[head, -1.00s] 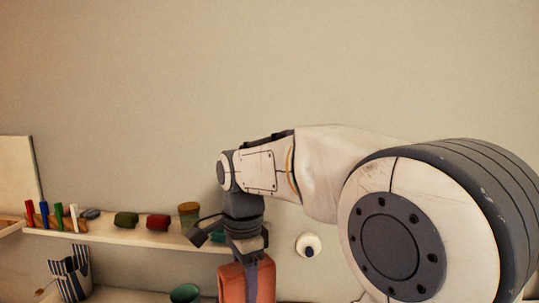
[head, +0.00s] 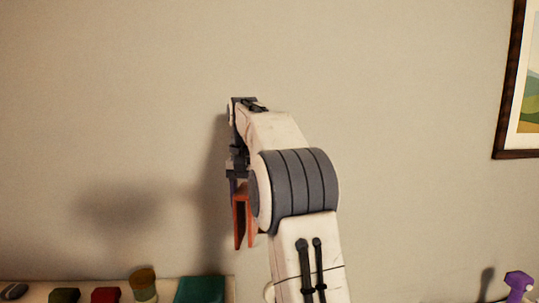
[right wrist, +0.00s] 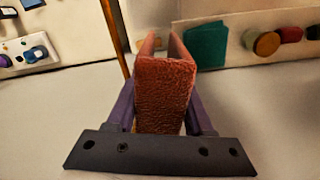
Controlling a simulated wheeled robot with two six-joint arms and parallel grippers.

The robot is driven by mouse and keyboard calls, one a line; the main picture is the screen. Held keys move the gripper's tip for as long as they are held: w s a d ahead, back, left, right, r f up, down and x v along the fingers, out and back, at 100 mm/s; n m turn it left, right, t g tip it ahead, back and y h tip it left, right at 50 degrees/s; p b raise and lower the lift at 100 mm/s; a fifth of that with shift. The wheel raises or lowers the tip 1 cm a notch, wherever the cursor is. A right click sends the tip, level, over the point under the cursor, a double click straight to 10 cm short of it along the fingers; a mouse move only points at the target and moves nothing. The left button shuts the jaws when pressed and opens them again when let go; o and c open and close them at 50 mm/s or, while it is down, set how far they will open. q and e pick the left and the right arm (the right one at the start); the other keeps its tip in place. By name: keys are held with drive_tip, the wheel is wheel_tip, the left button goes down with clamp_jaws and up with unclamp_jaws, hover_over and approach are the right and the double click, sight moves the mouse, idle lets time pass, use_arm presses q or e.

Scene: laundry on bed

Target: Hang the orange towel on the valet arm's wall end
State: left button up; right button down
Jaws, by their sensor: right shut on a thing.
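The orange towel (head: 240,224) hangs folded from my right gripper (head: 236,180), in front of the bare wall in the head view. My arm partly hides it there. In the right wrist view the towel (right wrist: 165,92) is a folded, textured strip between the two purple fingers of my right gripper (right wrist: 162,112), which is shut on it. A thin brass-coloured rod (right wrist: 115,38) rises just left of the towel in that view. I cannot tell whether it belongs to the valet. The valet arm is not clearly seen in the head view. My left gripper is in neither view.
A framed picture (head: 521,90) hangs at right, above a purple object (head: 518,285). The wall between is clear.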

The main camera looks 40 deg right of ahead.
use_arm(q)
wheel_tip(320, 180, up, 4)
drive_tip(key=p, duration=0.3)
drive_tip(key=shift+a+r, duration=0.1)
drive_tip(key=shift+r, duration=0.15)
use_arm(e)
drive_tip(key=d+r+n, duration=0.2)
drive_tip(key=d+r, duration=0.3)
drive_tip(key=d, duration=0.1)
drive_tip(key=shift+s+d+r+n, duration=0.25)
drive_tip(key=shift+d+r+n, duration=0.05)
drive_tip(key=shift+n, duration=0.1)
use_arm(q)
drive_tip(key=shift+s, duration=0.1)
use_arm(e)
drive_tip(key=shift+s, duration=0.1)
wheel_tip(320, 180, down, 9)
drive_tip(key=b, duration=0.7)
use_arm(q)
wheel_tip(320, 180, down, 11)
drive_tip(key=b, duration=0.4)
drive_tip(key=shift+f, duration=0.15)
use_arm(e)
wheel_tip(320, 180, down, 6)
drive_tip(key=shift+f, duration=0.2)
